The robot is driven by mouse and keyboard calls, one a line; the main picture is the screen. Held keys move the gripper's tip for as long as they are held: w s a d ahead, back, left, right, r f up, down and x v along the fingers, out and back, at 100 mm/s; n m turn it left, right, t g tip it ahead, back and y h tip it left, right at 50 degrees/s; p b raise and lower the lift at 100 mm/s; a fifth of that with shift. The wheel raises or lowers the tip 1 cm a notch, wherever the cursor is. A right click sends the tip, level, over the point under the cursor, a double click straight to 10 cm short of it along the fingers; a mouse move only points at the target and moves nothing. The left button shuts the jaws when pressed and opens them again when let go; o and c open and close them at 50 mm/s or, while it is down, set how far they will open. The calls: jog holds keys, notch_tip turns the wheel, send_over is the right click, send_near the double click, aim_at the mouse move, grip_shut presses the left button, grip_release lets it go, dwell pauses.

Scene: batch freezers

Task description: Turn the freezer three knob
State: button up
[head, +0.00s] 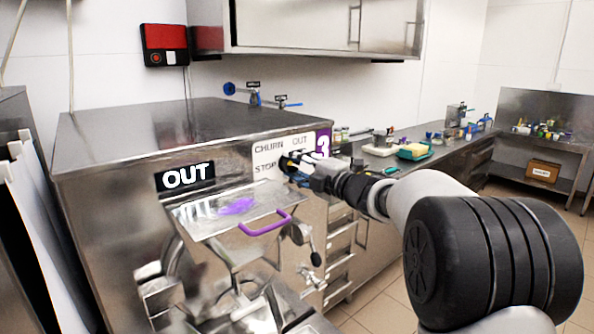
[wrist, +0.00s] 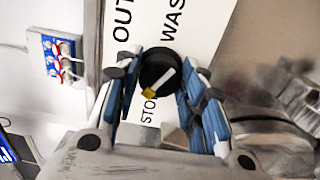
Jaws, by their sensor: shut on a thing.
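The freezer three knob (wrist: 158,70) is round and black with a white pointer mark and a yellow spot. In the wrist view it sits between the blue-padded fingers of my gripper (wrist: 162,82), which is shut on it. The white label plate (wrist: 185,30) behind it shows OUT, part of WAS and part of STO. In the head view, my gripper (head: 294,163) is at the label plate (head: 270,157), left of the purple 3 sign (head: 323,145), and mostly hides the knob. The freezer's black display (head: 186,177) reads OUT.
The steel freezer (head: 110,220) has a tray (head: 205,222) with a purple smear and a purple handle (head: 266,223) below the label plate. Blue taps (head: 254,97) stand behind it. A counter with small items (head: 412,151) runs back to the right. Floor shows at lower right.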

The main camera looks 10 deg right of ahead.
jog(key=n, duration=0.5)
jog(key=shift+n, duration=0.4)
dwell(0.4)
jog(key=o, duration=1.1)
jog(key=shift+s, duration=0.1)
jog(key=v, duration=1.2)
jog(key=shift+r, duration=0.1)
